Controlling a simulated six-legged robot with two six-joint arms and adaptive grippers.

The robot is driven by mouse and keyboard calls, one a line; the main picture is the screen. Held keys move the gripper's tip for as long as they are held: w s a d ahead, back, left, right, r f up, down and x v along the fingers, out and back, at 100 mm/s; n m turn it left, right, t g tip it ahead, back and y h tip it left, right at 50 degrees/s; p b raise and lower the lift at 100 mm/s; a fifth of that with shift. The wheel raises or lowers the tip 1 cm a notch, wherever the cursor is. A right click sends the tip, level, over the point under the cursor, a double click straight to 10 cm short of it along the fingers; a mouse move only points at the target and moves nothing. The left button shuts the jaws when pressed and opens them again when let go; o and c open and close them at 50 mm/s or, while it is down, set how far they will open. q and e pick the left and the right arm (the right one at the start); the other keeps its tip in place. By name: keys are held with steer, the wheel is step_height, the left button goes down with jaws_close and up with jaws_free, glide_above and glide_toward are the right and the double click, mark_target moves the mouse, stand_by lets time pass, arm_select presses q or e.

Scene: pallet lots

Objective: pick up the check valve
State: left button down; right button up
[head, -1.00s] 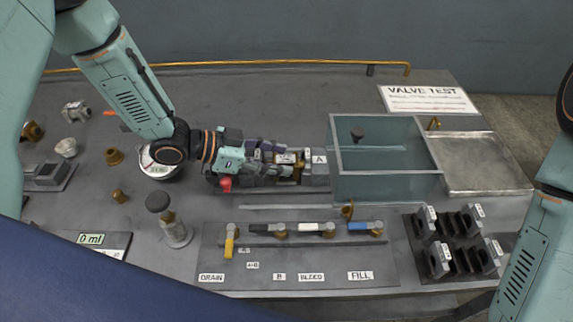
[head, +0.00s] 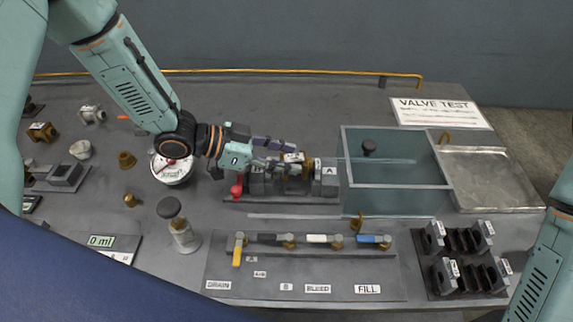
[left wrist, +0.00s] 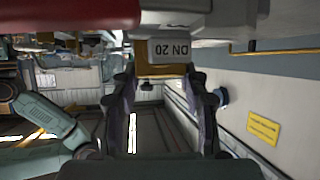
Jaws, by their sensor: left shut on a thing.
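The check valve (head: 293,157) is a small brass body with a pale label, reading "DN 20" in the left wrist view (left wrist: 172,50). My left gripper (head: 292,160) reaches in from the left and is shut on the valve, with its dark purple fingers on either side of it. The valve is just above the dark test fixture (head: 325,180), whose right block is marked A. The gap under the valve is small, and the gripper hides part of both. In the left wrist view the fingers (left wrist: 165,75) flank the valve. My right gripper is out of view.
A red knob (head: 237,191) is at the fixture's left end. A glass-walled tank (head: 395,190) stands close on the right, with a metal tray (head: 490,180) beyond. A panel of valve handles (head: 310,270) lies in front. A round gauge (head: 172,170) stands to the left.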

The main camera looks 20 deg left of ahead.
mark_target(283, 159)
arm_select(q)
step_height(283, 159, up, 4)
steer(key=shift+a+r+p, duration=0.15)
steer(key=shift+r+p, duration=0.1)
steer(key=shift+p, duration=0.2)
steer(key=s+a+p, duration=0.2)
steer(key=a+p, duration=0.1)
steer(key=a, duration=0.6)
steer(key=s+a+p, duration=0.3)
steer(key=a+p, duration=0.1)
steer(key=a, duration=0.5)
steer(key=shift+s+a+f, duration=0.25)
steer(key=shift+f, duration=0.1)
